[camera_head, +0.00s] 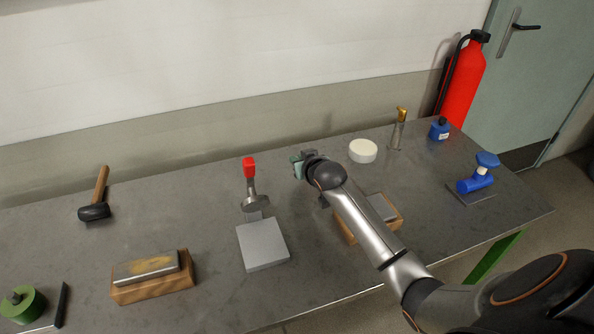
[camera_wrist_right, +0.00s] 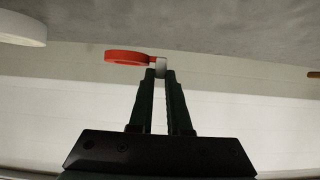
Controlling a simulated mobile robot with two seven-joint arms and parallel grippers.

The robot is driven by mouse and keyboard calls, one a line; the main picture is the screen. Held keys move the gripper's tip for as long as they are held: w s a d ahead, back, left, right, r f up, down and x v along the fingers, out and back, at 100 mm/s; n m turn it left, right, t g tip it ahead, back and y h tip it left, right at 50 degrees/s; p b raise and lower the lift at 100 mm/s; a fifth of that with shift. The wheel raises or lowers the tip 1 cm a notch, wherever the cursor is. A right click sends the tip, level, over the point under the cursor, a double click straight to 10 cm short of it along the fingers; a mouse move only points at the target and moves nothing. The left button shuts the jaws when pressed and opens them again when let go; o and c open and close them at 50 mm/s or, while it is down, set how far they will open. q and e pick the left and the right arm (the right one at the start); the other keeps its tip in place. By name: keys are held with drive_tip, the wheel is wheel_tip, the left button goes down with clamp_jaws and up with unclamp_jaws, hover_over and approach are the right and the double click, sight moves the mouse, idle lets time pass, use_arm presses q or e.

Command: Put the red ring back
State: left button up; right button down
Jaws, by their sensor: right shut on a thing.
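The red ring (camera_wrist_right: 122,58) shows in the right wrist view, seen nearly edge-on, with a small pale tab (camera_wrist_right: 161,68) at its side. My right gripper (camera_wrist_right: 162,74) is shut on this tab between its fingertips. The ring sticks out to one side of the fingers. In the head view my right gripper (camera_head: 297,165) is over the back middle of the table, and I cannot make out the ring there. My left gripper is in neither view.
A wooden tray (camera_head: 396,222) lies partly under my right arm. A mallet (camera_head: 95,211) and sharpening stone (camera_head: 147,267) are further left.

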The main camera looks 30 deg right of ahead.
drive_tip(key=shift+w+d+f, duration=0.1)
drive_tip(key=shift+w+f, duration=0.5)
drive_tip(key=shift+f, duration=1.6)
drive_tip(key=shift+f, duration=0.15)
drive_tip(key=c, duration=0.9)
unclamp_jaws()
drive_tip(key=shift+o, duration=0.2)
drive_tip(key=shift+s+r, duration=0.1)
drive_tip(key=shift+r, duration=0.1)
drive_tip(key=p+v, duration=0.1)
drive_tip(key=v, duration=1)
drive_tip(key=shift+s+r, duration=0.15)
drive_tip(key=shift+s, duration=0.25)
